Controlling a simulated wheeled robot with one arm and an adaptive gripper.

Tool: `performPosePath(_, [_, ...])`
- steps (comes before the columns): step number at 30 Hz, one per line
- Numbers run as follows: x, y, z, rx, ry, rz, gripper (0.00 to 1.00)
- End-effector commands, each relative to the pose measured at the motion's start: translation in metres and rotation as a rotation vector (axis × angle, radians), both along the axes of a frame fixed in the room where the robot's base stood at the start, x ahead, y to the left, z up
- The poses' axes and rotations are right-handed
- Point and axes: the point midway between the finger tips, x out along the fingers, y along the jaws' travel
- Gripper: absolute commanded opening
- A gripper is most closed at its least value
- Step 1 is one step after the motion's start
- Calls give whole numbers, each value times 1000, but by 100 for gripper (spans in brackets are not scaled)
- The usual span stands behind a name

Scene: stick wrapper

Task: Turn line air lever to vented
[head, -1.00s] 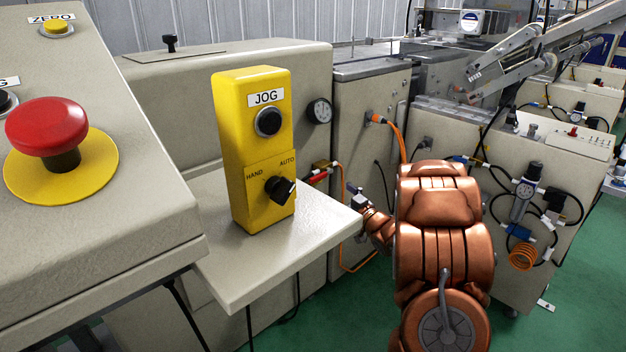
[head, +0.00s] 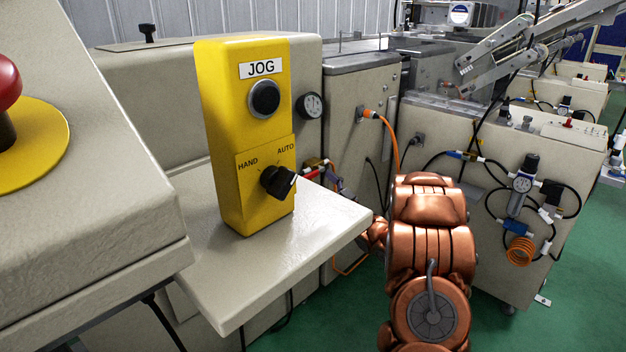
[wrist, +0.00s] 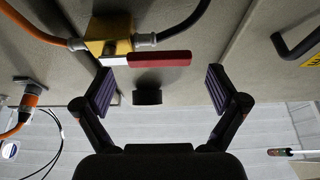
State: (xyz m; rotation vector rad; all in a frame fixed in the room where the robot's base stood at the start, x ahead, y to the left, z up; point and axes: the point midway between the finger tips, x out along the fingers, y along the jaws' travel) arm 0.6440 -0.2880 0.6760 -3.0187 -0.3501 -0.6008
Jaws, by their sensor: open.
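In the head view the red lever (head: 313,173) shows just right of the yellow JOG box, which partly hides the valve. My gripper (wrist: 160,89) is open and empty, its dark purple pads wide apart. The lever's free end lies just beyond the space between the fingertips, and I see no contact. In the head view the fingers show only in part beside the lever, above the shelf edge.
The yellow JOG box (head: 222,140) stands on a pale shelf (head: 265,268) close to my arm. An orange cable (head: 393,140) runs down the machine side. A regulator with hoses (head: 521,183) is on the cabinet at right. Green floor (head: 570,300) is clear at lower right.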

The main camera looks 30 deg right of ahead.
Motion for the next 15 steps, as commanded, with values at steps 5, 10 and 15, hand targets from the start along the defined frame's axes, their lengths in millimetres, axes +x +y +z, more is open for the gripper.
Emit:
performPosePath(5, [13, 2, 6, 0, -3, -1, 96])
performPosePath(10, [18, 3, 8, 2, 0, -1, 96])
performPosePath(15, [19, 3, 8, 2, 0, -2, 96])
